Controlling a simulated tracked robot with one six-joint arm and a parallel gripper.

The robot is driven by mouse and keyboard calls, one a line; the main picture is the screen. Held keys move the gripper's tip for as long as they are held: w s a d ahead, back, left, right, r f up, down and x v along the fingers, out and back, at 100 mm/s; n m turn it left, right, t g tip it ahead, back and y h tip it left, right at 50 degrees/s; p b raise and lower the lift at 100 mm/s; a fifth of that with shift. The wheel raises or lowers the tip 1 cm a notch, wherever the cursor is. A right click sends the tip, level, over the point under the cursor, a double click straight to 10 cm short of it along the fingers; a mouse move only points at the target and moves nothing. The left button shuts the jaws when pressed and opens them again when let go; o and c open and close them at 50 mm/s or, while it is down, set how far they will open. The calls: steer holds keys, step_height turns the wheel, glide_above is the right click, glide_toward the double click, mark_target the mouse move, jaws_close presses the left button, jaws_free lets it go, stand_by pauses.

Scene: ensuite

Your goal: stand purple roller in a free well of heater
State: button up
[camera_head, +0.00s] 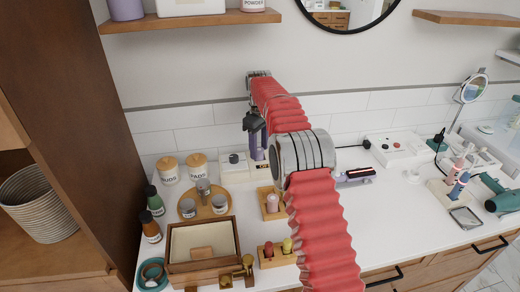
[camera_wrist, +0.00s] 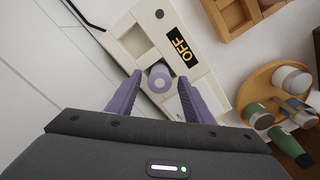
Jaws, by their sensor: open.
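The heater (camera_wrist: 150,40) is a cream box with an "OFF" display and square wells. In the head view the heater (camera_head: 237,174) stands on the counter against the tiled wall, partly behind my arm. The purple roller (camera_wrist: 160,77) stands end-up in the heater's middle well in the wrist view. How deep it sits is hard to tell. The well beside it, toward the top of the picture, is empty. My gripper (camera_wrist: 160,82) is open, with its purple fingers on either side of the roller, apparently apart from it. In the head view my gripper (camera_head: 257,146) is above the heater.
A round wooden tray (camera_head: 215,209) with small grey-lidded jars is left of my arm. Two lidded jars (camera_head: 168,172) stand behind it. Small wooden stands (camera_head: 265,261) hold rollers, and an open wooden box (camera_head: 172,238) is at front left. The counter right of my arm is partly clear.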

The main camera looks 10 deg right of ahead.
mark_target(259, 150)
step_height(259, 150, up, 7)
steer(key=shift+f, duration=0.15)
stand_by(0.9)
steer(key=shift+s+r, duration=0.5)
steer(key=shift+s, duration=0.05)
steer(key=s+r+m+t, duration=0.2)
steer(key=s+r+m, duration=0.1)
steer(key=s, duration=2)
steer(key=s+r+m+t, duration=0.2)
steer(key=s+m, duration=0.4)
steer(key=s, duration=1.7)
steer(key=shift+d+r+t, duration=0.2)
steer(key=shift+r+t, duration=0.2)
steer(key=shift+t, duration=0.4)
